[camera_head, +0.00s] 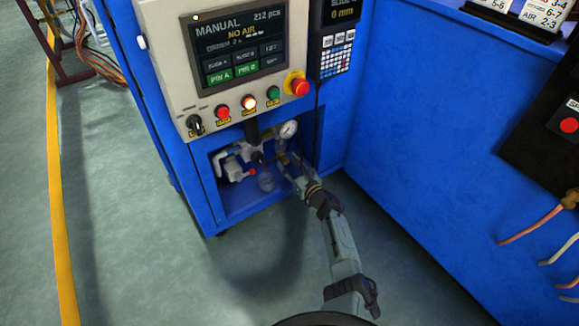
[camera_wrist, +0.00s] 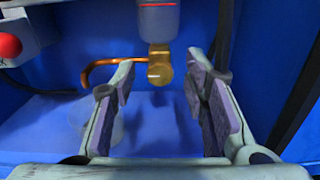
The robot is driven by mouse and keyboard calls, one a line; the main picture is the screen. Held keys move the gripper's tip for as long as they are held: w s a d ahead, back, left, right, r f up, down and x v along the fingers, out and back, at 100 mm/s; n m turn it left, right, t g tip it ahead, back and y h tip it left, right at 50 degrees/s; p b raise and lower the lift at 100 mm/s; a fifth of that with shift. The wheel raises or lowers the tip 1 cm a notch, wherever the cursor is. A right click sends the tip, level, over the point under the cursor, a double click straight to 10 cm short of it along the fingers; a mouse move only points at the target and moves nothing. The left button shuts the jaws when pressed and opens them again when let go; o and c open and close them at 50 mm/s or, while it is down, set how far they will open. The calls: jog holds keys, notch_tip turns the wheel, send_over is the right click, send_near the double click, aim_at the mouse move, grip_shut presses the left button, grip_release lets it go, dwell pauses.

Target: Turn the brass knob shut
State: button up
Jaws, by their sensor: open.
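The brass knob (camera_wrist: 160,74) shows in the wrist view as a small rounded brass fitting under a grey cylinder (camera_wrist: 159,20), with a copper pipe (camera_wrist: 105,63) running off to the left. My gripper (camera_wrist: 161,82) is open, with one finger on each side of the knob in the picture. A gap shows on both sides, and the knob appears beyond the fingertips. In the head view my gripper (camera_head: 287,165) reaches into the open bay low in the blue machine. There the knob is small and partly hidden by the gripper, so its turned position cannot be told.
A pressure gauge (camera_head: 288,130) and white valve parts (camera_head: 232,163) crowd the bay. A red button (camera_wrist: 9,45) shows at the left of the wrist view. The control panel's screen (camera_head: 240,50) reads MANUAL and NO AIR. The blue cabinet wall (camera_head: 430,130) stands at the right.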

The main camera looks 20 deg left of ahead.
jog(key=shift+c, duration=0.2)
grip_shut()
jog(key=shift+m, duration=0.5)
jog(key=m, duration=0.3)
jog(key=shift+f+b, duration=0.1)
jog(key=shift+b, duration=0.3)
jog(key=m, duration=0.4)
jog(key=shift+w+d, duration=0.1)
jog(key=m, duration=0.5)
jog(key=shift+f+m+p, duration=0.1)
jog(key=shift+m+p, duration=0.2)
jog(key=shift+m, duration=1.9)
